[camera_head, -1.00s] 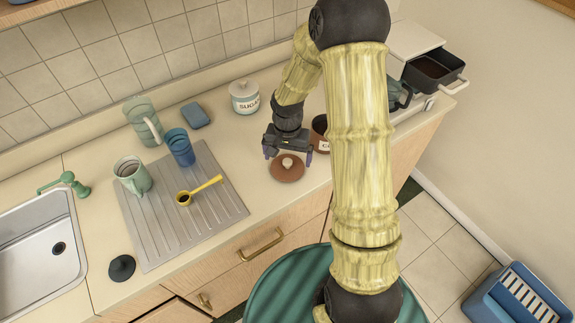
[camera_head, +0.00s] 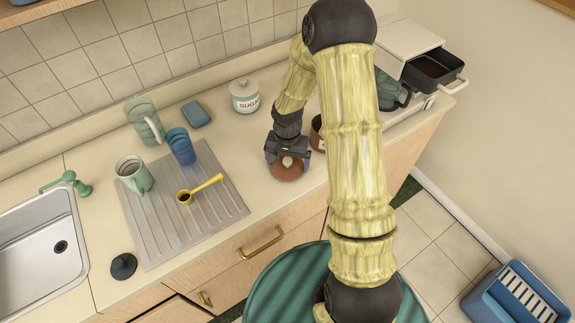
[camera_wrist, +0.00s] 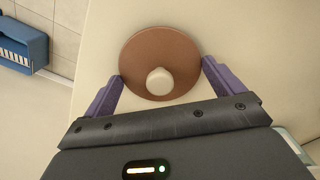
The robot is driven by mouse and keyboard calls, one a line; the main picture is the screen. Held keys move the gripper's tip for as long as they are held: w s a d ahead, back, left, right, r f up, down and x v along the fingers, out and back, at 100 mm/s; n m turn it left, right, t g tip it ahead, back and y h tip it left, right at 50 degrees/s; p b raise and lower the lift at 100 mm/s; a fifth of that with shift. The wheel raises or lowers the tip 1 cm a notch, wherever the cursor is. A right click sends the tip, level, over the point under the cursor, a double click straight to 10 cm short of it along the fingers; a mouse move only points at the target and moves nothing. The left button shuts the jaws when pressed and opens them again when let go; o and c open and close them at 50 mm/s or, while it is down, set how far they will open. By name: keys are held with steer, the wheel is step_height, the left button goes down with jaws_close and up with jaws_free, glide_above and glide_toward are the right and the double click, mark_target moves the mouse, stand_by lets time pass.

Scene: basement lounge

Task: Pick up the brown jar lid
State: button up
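The brown jar lid (camera_head: 287,171) lies flat on the counter, a round disc with a pale knob on top. In the wrist view the lid (camera_wrist: 160,52) shows whole, its knob toward my gripper. My gripper (camera_head: 288,166) is open right above the lid in the head view, covering part of it. In the wrist view my purple fingers (camera_wrist: 160,82) are spread wide, one on either side of the lid's near edge, with nothing held between them. I cannot tell whether a finger touches the rim.
A brown jar (camera_head: 317,133) stands just behind and right of the lid, partly hidden by my arm. A sugar jar (camera_head: 244,96) stands behind. A metal drainboard (camera_head: 165,229) with a yellow scoop (camera_head: 200,190) and cups is to the left. The counter's front edge is close.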

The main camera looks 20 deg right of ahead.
mark_target(287, 160)
step_height(287, 160, up, 10)
steer(key=shift+b, duration=0.65)
stand_by(0.6)
